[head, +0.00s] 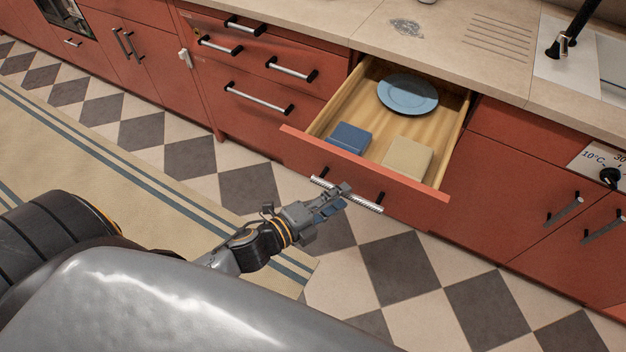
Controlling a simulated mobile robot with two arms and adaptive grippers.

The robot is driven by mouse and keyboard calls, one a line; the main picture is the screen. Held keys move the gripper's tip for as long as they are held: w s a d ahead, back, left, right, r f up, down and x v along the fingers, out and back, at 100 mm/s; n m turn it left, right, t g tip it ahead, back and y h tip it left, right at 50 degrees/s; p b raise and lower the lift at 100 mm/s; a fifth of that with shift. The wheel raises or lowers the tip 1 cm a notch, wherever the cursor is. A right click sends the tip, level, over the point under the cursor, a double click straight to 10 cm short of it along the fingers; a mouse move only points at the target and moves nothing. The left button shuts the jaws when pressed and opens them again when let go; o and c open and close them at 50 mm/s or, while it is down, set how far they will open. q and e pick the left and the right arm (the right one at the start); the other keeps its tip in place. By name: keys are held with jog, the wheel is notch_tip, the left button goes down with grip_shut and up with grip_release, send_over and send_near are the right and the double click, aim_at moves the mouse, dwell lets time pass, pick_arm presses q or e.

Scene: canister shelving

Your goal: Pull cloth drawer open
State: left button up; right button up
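The cloth drawer (365,177) is pulled out from the red cabinet, showing its light wooden inside. A folded blue cloth (349,138) lies at its front left, a folded beige cloth (407,159) at its front right. A round blue-grey plate (408,94) lies farther back. The drawer's bar handle (367,206) is on its front face. My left gripper (343,197) is at the handle, its fingertips overlapping the middle of the bar. Whether the fingers are closed on the bar is too small to tell. My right gripper is not in view.
Closed red drawers (262,98) stand left of the open one, and closed cabinet doors (530,200) stand right. The countertop (345,22) runs above. A beige striped rug (110,185) lies on the checkered floor (440,285). Floor in front of the right cabinets is clear.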

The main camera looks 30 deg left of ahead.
pick_arm(q)
jog(key=v, duration=0.9)
jog(key=shift+s, duration=0.1)
jog(key=s+a+f+n+g+y, duration=0.2)
jog(key=a+f+n, duration=0.15)
jog(key=f, duration=0.65)
jog(key=s+a+f+n+g+y, duration=0.15)
jog(key=f+n, duration=0.25)
jog(key=f, duration=0.5)
jog(key=s+a+f+n+g+y, duration=0.2)
jog(key=a+f+n, duration=0.1)
jog(key=f, duration=0.7)
jog(key=s+d+f+n+g+y, duration=0.1)
jog(key=s+f+n+g, duration=0.7)
jog(key=s+f, duration=1)
jog(key=s+d+n, duration=0.1)
jog(key=s, duration=0.2)
jog(key=shift+d, duration=0.25)
